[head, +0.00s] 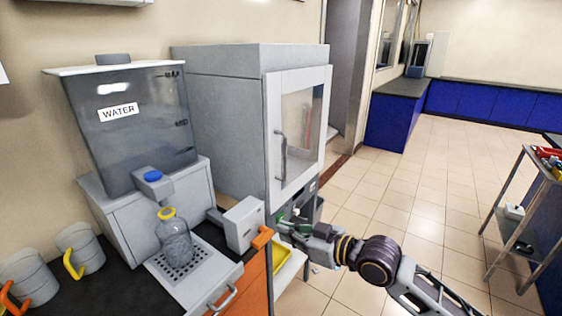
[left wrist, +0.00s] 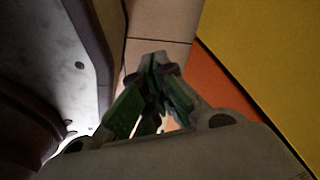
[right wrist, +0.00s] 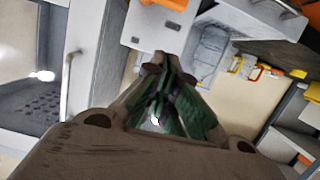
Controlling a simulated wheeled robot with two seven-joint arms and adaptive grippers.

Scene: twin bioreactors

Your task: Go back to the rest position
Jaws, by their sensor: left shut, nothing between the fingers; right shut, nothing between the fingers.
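My right gripper (head: 288,226) comes in from the lower right in the head view, in front of the counter near a grey cabinet with a glass door (head: 298,135). Its green fingers (right wrist: 165,95) are closed together and empty in the right wrist view. My left gripper is outside the head view. In the left wrist view its green fingers (left wrist: 152,95) meet at the tips with nothing held. Orange and yellow panels (left wrist: 262,50) and floor tiles show beyond it.
A water dispenser (head: 130,130) stands on the counter with a yellow-rimmed bottle (head: 175,240) under its tap. Two grey mugs (head: 80,250) stand at the left. A yellow tray (head: 282,258) lies beneath my right gripper. Tiled floor (head: 400,190) is open to the right, before a shelf cart (head: 520,210).

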